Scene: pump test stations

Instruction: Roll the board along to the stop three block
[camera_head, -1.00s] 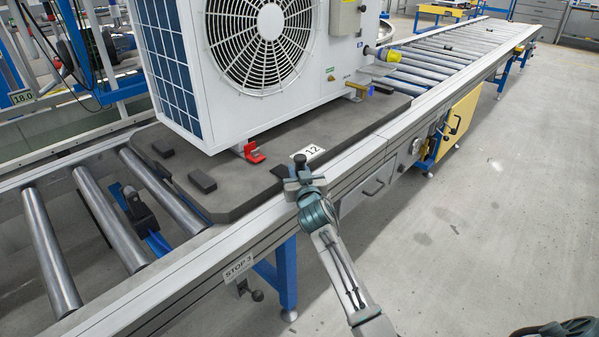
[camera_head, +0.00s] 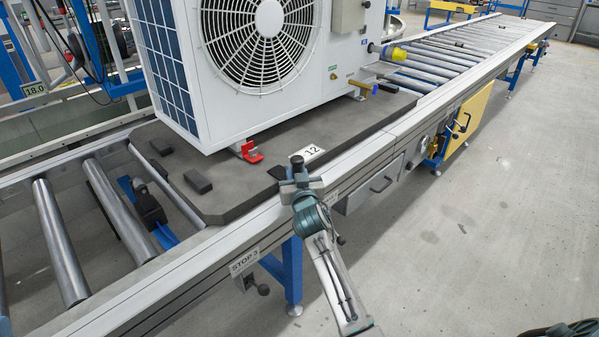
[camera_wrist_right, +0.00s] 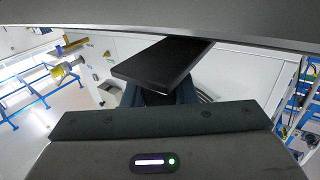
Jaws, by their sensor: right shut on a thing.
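The dark grey board (camera_head: 240,193) lies on the roller conveyor with a large white fan unit (camera_head: 200,90) on it and a "12" label (camera_head: 312,152) at its near edge. A small dark stop block (camera_head: 148,206) shows between the rollers, left of the board and apart from it. A "STOP 3" tag (camera_head: 245,262) is on the near rail. My right gripper (camera_head: 298,170) is shut at the board's near edge beside the label; its fingertips are partly hidden. A black flat piece (camera_wrist_right: 165,62) shows ahead of it in the wrist view. My left gripper is out of view.
Bare rollers (camera_head: 60,240) lie left of the board, and more run to the far right. The near rail (camera_head: 385,140) lies under my right gripper. A yellow panel (camera_head: 470,120) and a drawer (camera_head: 370,188) hang below it. The floor at right is clear.

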